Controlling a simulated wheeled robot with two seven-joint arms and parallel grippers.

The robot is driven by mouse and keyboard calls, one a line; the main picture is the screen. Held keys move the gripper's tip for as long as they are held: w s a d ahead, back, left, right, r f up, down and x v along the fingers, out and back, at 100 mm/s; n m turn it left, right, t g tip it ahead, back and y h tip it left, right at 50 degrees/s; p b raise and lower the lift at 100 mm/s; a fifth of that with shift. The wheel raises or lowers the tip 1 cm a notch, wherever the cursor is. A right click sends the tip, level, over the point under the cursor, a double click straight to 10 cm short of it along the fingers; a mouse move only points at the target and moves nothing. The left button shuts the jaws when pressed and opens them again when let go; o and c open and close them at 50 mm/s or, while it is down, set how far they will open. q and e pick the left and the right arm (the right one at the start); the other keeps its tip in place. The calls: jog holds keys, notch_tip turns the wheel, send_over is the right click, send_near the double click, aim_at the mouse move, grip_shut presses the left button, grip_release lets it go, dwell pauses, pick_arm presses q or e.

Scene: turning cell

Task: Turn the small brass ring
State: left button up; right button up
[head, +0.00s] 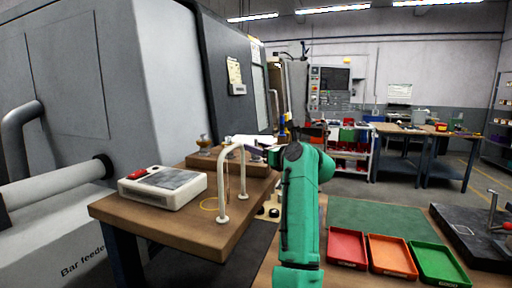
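A small brass-coloured piece (204,139) stands on a brown wooden block (197,161) at the back of the bench. I cannot tell which of the two the task names. My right gripper is not in view.
A white box with a grey top and red part (163,186) sits on the bench's left. Red (347,248), orange (391,256) and green trays (437,262) stand on the near table, by a green mat (375,217). A large grey machine (100,80) stands left.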

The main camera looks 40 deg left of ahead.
pick_arm(q)
grip_shut()
jog(key=shift+f+b, duration=0.15)
jog(key=shift+b, duration=0.2)
jog(key=m+t+b, duration=0.1)
jog(key=m+t+h+b, duration=0.1)
jog(key=t+b, duration=0.1)
jog(key=m+t+h+b, duration=0.1)
jog(key=t+b, duration=0.1)
jog(key=shift+f+m, duration=0.25)
jog(key=shift+m, duration=0.05)
jog(key=shift+r+m+t+h+b, duration=0.25)
jog(key=shift+m+t+h+b, duration=0.2)
jog(key=shift+t+b, duration=0.3)
jog(key=shift+r, duration=0.2)
jog(key=o, duration=0.7)
grip_release()
jog(key=shift+o, duration=0.2)
